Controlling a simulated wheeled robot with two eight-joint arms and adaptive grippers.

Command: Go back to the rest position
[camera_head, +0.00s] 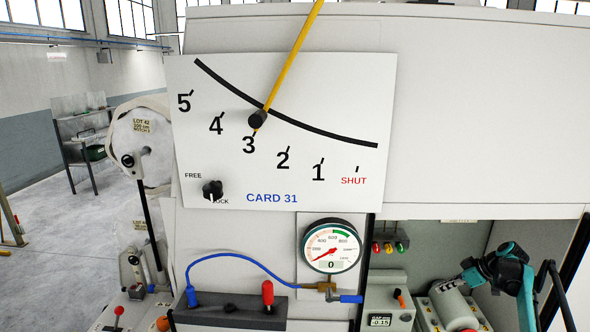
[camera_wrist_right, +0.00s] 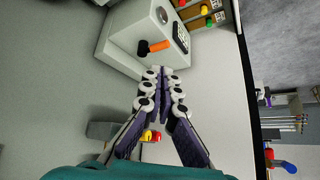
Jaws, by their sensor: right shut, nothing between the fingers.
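My right gripper (camera_head: 468,277) is at the lower right of the head view, on a teal and black arm, in front of the open bay of the machine. In the right wrist view its fingers (camera_wrist_right: 164,74) come together at the tips, shut and empty. The same box (camera_head: 386,299) stands left of the gripper in the head view. My left gripper is not in view.
A white dial board (camera_head: 340,90) with a yellow pointer (camera_head: 290,65) stands ahead. Below it are a round gauge (camera_head: 331,244), a blue hose (camera_head: 235,257) and a red-handled block (camera_head: 230,308). A roll (camera_head: 450,305) lies below the right gripper. Open floor (camera_head: 50,240) shows at left.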

